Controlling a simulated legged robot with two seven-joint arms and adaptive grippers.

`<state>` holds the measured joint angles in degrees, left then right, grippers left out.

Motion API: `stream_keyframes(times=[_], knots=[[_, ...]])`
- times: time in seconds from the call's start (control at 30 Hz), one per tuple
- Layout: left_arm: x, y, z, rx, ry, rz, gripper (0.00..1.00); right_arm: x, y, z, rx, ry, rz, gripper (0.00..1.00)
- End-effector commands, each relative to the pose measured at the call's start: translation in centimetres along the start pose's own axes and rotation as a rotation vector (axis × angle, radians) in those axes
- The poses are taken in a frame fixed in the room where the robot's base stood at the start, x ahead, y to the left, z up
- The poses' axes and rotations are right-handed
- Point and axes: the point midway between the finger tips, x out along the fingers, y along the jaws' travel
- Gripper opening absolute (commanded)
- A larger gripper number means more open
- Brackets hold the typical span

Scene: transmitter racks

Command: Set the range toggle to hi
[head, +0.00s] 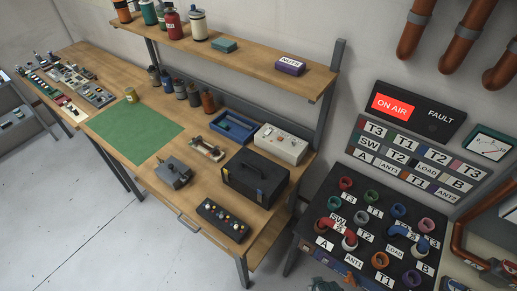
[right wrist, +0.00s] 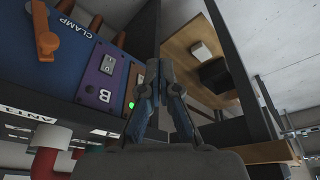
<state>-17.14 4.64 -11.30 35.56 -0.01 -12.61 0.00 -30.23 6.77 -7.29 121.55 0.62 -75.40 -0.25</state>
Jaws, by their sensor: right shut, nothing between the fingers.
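My right gripper (right wrist: 159,68) is in the middle of the right wrist view, its fingers together and empty. To its left is a tilted control panel with a blue section (right wrist: 62,72) and a purple section (right wrist: 94,84). A small grey rocker or toggle switch (right wrist: 108,64) sits on the purple section, above a plate marked B (right wrist: 104,95). A green lamp (right wrist: 131,104) glows close to the fingers' left side. No range label or hi mark is readable, so I cannot tell which control is the range toggle or its position. My left gripper is not in view.
An orange clamp lever (right wrist: 47,38) stands out from the blue section. Red and green pipe ends (right wrist: 60,137) are below it. In the head view, a black socket panel (head: 325,190) stands under the ON AIR sign (head: 393,107), right of the wooden bench (head: 150,195).

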Motion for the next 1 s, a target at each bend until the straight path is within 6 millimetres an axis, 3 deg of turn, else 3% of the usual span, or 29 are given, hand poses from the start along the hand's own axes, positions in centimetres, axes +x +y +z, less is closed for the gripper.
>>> stream_keyframes(times=[0.03,0.17,0.27,0.4,0.5,0.6,0.73,0.83,1.0], knots=[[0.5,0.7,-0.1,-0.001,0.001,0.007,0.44,2.2,-0.3,0.7,-0.001,-0.013,-0.001,0.0],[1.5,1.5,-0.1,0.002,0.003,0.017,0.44,8.1,-0.8,2.9,-0.005,-0.036,-0.003,0.0],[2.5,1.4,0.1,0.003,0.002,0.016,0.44,13.8,-1.3,5.9,-0.01,-0.06,-0.004,0.0],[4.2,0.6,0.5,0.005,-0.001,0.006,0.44,22.2,-1.7,12.5,-0.018,-0.1,-0.01,0.0],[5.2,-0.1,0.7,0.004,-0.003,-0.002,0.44,26.7,-1.7,17.9,-0.024,-0.127,-0.014,0.0],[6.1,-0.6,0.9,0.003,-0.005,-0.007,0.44,29.6,-1.7,23.0,-0.029,-0.149,-0.017,0.0],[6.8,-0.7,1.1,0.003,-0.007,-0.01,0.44,31.4,-1.5,27.9,-0.034,-0.169,-0.02,0.0],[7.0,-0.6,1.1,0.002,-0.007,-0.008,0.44,31.8,-1.5,29.9,-0.037,-0.176,-0.021,0.0],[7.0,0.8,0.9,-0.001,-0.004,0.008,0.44,31.8,-1.7,30.8,-0.038,-0.178,-0.019,0.0]])
